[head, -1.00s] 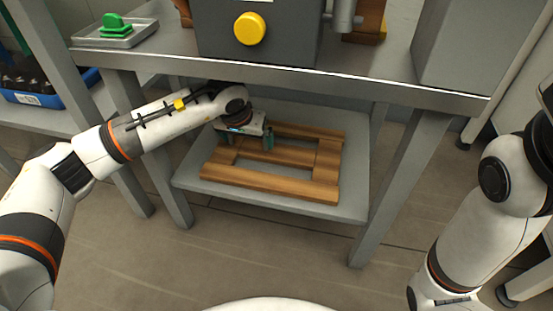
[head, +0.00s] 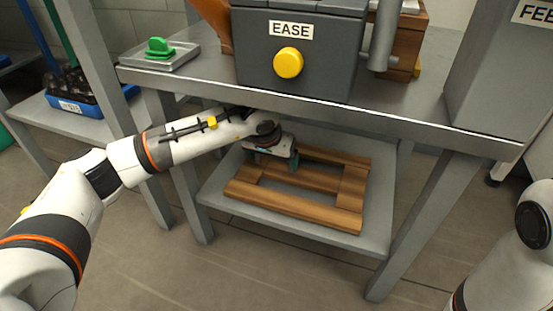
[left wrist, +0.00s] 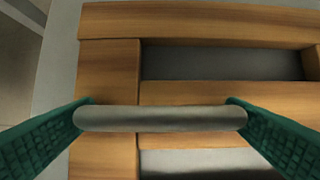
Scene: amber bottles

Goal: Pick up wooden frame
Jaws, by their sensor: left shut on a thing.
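The wooden frame (head: 292,206), made of several brown beams, lies flat on the grey lower shelf under the workbench. My left gripper (head: 275,158) is at the frame's far left part, reaching in under the bench top. In the left wrist view, its green fingers (left wrist: 160,117) press on the two ends of a grey rounded bar (left wrist: 160,118). The bar lies across the view in front of the frame's beams (left wrist: 108,80). Whether the bar is fixed to the frame cannot be told. My right arm shows at the lower right, but its gripper is out of view.
The bench top (head: 240,92) overhangs the lower shelf (head: 228,208), and a bench leg (head: 425,225) stands at the right. On top are a grey machine with a yellow button (head: 288,63) and a tray (head: 160,58) with a green piece. A blue bin (head: 85,108) is at the left.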

